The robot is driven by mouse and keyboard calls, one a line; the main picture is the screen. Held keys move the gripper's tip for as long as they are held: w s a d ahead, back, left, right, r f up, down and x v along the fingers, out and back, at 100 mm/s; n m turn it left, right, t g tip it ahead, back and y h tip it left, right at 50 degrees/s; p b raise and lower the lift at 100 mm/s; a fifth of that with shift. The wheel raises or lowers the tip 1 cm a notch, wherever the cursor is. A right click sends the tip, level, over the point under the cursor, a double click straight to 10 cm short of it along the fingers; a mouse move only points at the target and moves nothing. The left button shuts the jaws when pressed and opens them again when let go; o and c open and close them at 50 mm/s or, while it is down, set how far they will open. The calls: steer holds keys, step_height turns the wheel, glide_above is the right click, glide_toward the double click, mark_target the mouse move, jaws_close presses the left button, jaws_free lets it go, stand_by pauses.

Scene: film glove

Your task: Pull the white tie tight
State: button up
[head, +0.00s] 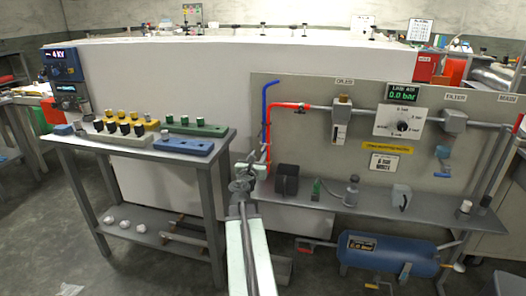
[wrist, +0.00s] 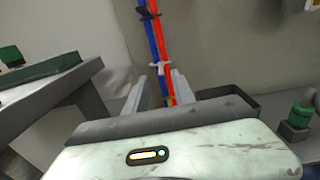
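A red hose (wrist: 163,45) and a blue hose (wrist: 155,42) run side by side down the panel in the wrist view. The white tie (wrist: 157,68) crosses them, with short ends sticking out on both sides. My gripper (wrist: 159,78) is open, with one finger on each side of the hoses, close to the white tie. I cannot tell whether the fingers touch it. In the head view my gripper (head: 246,168) is in front of the lower hoses and hides part of them; the red hose (head: 268,130) shows above.
A black tie (wrist: 148,13) is higher on the hoses. A dark open box (head: 287,180) stands on the panel's shelf (head: 330,203), just right of my gripper. A grey table (head: 190,157) with coloured blocks stands at the left. A blue tank (head: 385,253) is below the shelf.

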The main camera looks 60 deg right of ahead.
mark_target(263, 148)
steer(key=x, duration=0.6)
steer(key=shift+s+d, duration=0.2)
steer(key=shift+d, duration=0.1)
steer(key=shift+a, duration=0.1)
jaws_close()
steer(key=shift+s, duration=0.1)
steer(key=shift+s, duration=0.15)
stand_by(0.6)
